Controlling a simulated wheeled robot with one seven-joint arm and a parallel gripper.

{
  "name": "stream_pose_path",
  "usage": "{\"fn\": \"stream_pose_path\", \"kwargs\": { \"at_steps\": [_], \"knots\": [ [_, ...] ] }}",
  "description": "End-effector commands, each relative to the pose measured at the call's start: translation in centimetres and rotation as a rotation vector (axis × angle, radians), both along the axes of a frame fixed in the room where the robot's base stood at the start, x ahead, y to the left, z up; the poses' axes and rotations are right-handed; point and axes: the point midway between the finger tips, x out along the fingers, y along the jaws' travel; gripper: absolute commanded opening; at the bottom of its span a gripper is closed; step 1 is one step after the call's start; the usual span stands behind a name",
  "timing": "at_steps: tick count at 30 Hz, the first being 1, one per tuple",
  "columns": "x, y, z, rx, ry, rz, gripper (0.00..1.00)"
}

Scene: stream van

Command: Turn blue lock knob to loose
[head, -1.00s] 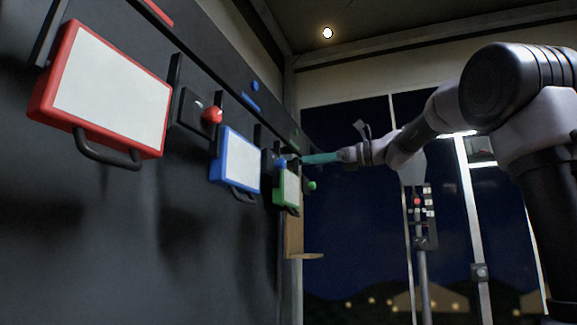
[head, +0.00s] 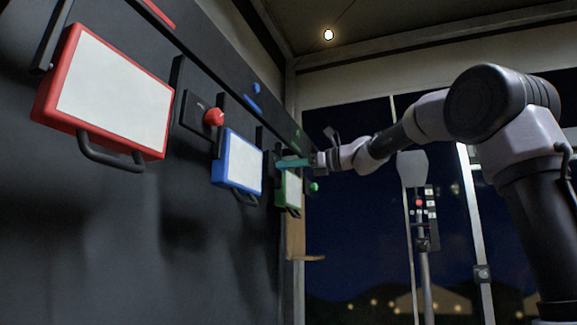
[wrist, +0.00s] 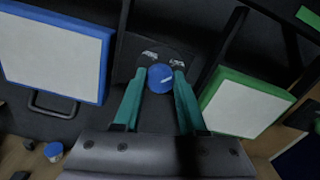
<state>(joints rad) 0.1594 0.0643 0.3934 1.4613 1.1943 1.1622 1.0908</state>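The round blue lock knob (wrist: 160,78) sits on a dark plate (wrist: 138,46) with two small white markings, too small to read. In the wrist view my gripper (wrist: 160,76) has its teal fingers apart, one on each side of the knob. The fingertips reach alongside the knob; I cannot tell whether they touch it. In the head view my gripper (head: 280,163) points left at the wall, between the blue-framed panel (head: 237,161) and the green-framed panel (head: 290,190). The fingers hide the blue knob there.
A red-framed panel (head: 108,92) and a red knob (head: 213,117) are nearer on the same wall. A green knob (head: 314,187) is past the green panel. A wooden ledge (head: 300,257) is below. Open space lies right of the wall.

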Motion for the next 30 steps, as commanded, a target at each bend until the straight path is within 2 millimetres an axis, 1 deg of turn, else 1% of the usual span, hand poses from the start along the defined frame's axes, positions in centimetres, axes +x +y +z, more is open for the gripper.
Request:
{"fn": "stream_pose_path", "kwargs": {
  "at_steps": [1, 2, 8, 14, 20, 30],
  "knots": [
    [0.0, -0.01, 0.0, 0.0, 0.0, 0.0, 0.1],
    [0.0, -0.01, 0.0, 0.0, 0.0, 0.0, 0.0],
    [-0.02, -0.02, 0.0, -0.002, -0.006, 0.0, 0.0],
    [-0.04, 0.01, 0.01, -0.019, -0.055, 0.001, 0.0],
    [-0.07, 0.04, 0.03, -0.061, -0.173, 0.002, 0.0],
    [-0.11, 0.05, 0.04, -0.167, -0.468, 0.002, 0.0]
  ]
}}
